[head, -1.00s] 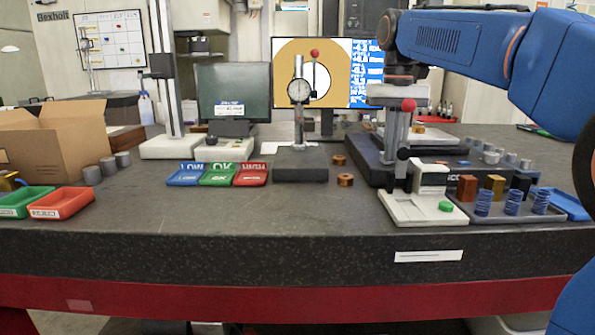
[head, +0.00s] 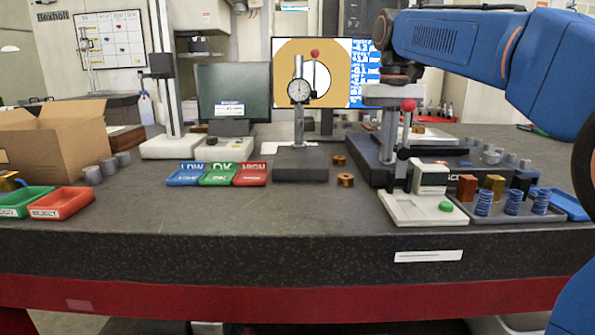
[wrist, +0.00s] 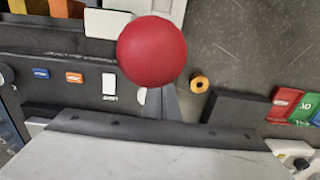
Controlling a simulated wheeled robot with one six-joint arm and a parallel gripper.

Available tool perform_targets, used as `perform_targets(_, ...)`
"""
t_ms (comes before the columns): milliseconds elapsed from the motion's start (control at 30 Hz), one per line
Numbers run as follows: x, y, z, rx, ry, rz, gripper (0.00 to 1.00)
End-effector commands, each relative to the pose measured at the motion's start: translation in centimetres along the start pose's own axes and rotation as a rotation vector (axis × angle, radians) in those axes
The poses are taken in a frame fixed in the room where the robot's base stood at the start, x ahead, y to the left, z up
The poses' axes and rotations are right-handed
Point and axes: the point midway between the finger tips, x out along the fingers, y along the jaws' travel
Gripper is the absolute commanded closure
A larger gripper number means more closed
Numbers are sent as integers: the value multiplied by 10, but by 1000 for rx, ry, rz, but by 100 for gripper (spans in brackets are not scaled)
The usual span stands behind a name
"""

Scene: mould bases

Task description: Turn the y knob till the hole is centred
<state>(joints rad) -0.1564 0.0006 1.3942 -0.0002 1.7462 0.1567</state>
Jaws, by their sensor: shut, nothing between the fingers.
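The screen (head: 290,52) at the back shows a tan part with a white round hole. A dial gauge and its post partly cover the picture, so I cannot tell if the hole is centred. My gripper (head: 386,155) points down over the dark measuring machine (head: 450,172) at the right, its fingertips partly hidden. In the wrist view my grey fingers (wrist: 165,105) are together and empty, partly behind a red ball. I cannot make out the y knob; blue (wrist: 40,73) and orange (wrist: 74,77) labels show on the machine's dark face.
A red ball (head: 408,104) on a post stands close to my gripper; it looms large in the wrist view (wrist: 152,52). A white-based stand (head: 425,208) is in front. Copper bushings (head: 345,180) and blue, green and red trays (head: 250,181) lie left.

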Motion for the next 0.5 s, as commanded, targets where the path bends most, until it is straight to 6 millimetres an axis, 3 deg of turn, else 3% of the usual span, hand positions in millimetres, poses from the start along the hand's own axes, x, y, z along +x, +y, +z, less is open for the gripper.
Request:
perform_targets(233, -4, -2, 4, 0, 1, 0, 100)
perform_targets(500, -30, -2, 4, 0, 1, 0, 100)
